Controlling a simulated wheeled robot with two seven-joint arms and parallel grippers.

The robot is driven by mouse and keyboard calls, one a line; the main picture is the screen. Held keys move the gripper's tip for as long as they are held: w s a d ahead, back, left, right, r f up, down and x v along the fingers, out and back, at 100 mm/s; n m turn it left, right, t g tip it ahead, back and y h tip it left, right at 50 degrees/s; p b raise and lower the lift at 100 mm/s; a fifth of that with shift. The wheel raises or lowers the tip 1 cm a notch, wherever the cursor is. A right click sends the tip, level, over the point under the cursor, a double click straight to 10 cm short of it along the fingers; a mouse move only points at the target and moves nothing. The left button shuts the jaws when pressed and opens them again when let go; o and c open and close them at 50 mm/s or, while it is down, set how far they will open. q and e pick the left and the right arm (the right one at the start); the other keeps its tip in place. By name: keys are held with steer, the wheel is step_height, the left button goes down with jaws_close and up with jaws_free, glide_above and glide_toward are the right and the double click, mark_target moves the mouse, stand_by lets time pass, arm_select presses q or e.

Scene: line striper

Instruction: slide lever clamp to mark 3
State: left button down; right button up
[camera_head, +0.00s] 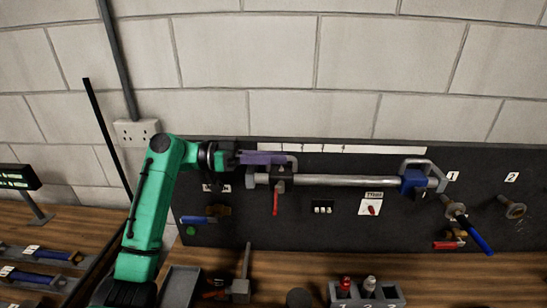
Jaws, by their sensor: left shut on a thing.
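A horizontal metal rail (345,181) is mounted on the dark panel. Near its left end sits the lever clamp (280,184), a grey block with a red lever (276,204) hanging down. My left gripper (284,158) reaches in from the left, its purple fingers shut on the grey handle at the top of the clamp. The fingers partly hide the handle. A white scale strip (380,150) with small marks runs above the rail; its numbers are too small to read surely. My right gripper is not in view.
A blue block with a grey loop handle (413,180) sits at the rail's right end. A switch plate (370,204), a black panel (322,207) and valves with blue (481,235) and red handles are on the board. Below, a wooden bench (450,280) holds a hammer and bottle rack (394,293).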

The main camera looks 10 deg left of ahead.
mark_target(290, 158)
arm_select(q)
steer(key=shift+d+f, duration=0.1)
steer(key=shift+d, duration=0.15)
steer(key=b+x, duration=0.2)
steer(key=x, duration=0.2)
steer(key=shift+w+d, duration=0.1)
steer(key=shift+d, duration=0.35)
steer(key=c, duration=1)
jaws_free()
steer(key=shift+o, duration=0.6)
steer(key=shift+a, duration=0.25)
